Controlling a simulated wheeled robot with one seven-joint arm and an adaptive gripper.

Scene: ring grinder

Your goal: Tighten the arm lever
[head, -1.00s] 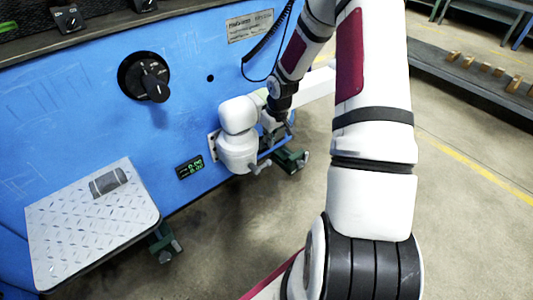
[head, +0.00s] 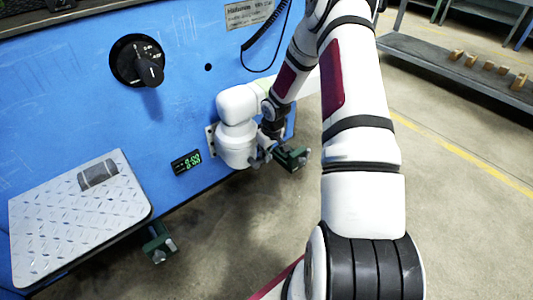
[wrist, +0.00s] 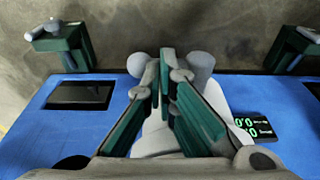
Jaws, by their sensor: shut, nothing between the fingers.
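The white jointed arm (head: 236,135) is fixed to the blue machine's side by a plate. A small grey knobbed part (head: 262,158) sticks out at its lower right and may be the arm lever. My gripper (head: 270,130) is right beside the white arm, partly hidden by my own wrist. In the wrist view my gripper (wrist: 164,78) has its green fingers shut with nothing between them. A pale round knob (wrist: 138,64) is just left of the fingertips, and a grey cylinder (wrist: 201,66) is just right. I cannot tell whether the fingers touch either one.
The blue machine (head: 75,95) fills the left, with a black rotary knob (head: 143,66) and a small green-lit display (head: 187,162). A metal tread-plate step (head: 75,230) juts out at lower left.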

